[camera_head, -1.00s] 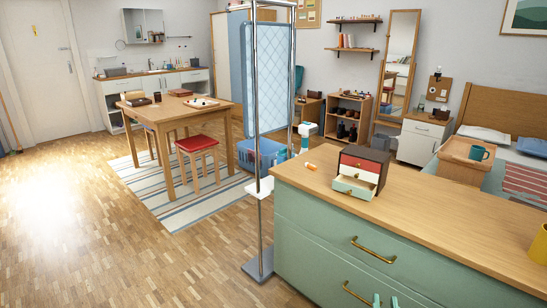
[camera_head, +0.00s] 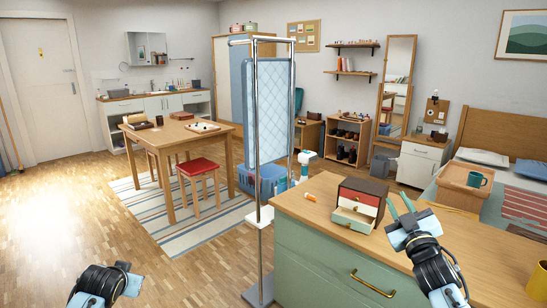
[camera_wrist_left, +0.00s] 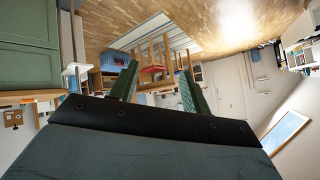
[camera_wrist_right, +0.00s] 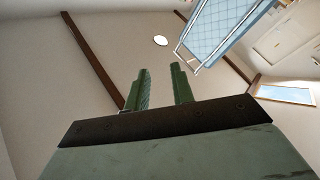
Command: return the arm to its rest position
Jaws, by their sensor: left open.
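My right gripper (camera_head: 399,199) is raised at the right of the head view, fingers pointing up, in front of the counter and to the right of the small drawer box. In the right wrist view its two green fingers (camera_wrist_right: 160,68) stand apart with nothing between them. My left arm shows at the bottom left of the head view, over the floor; its fingers are hard to make out there. In the left wrist view the fingers (camera_wrist_left: 159,69) are spread and empty. The small drawer box (camera_head: 363,196) stands on the counter with its bottom drawer (camera_head: 353,219) pulled out.
The green counter (camera_head: 315,258) with a wooden top lies close at the right. A metal rack (camera_head: 252,180) stands at its left end. An orange item (camera_head: 311,197) lies on the counter. A yellow mug (camera_head: 538,285) is at the right edge. Floor at the left is open.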

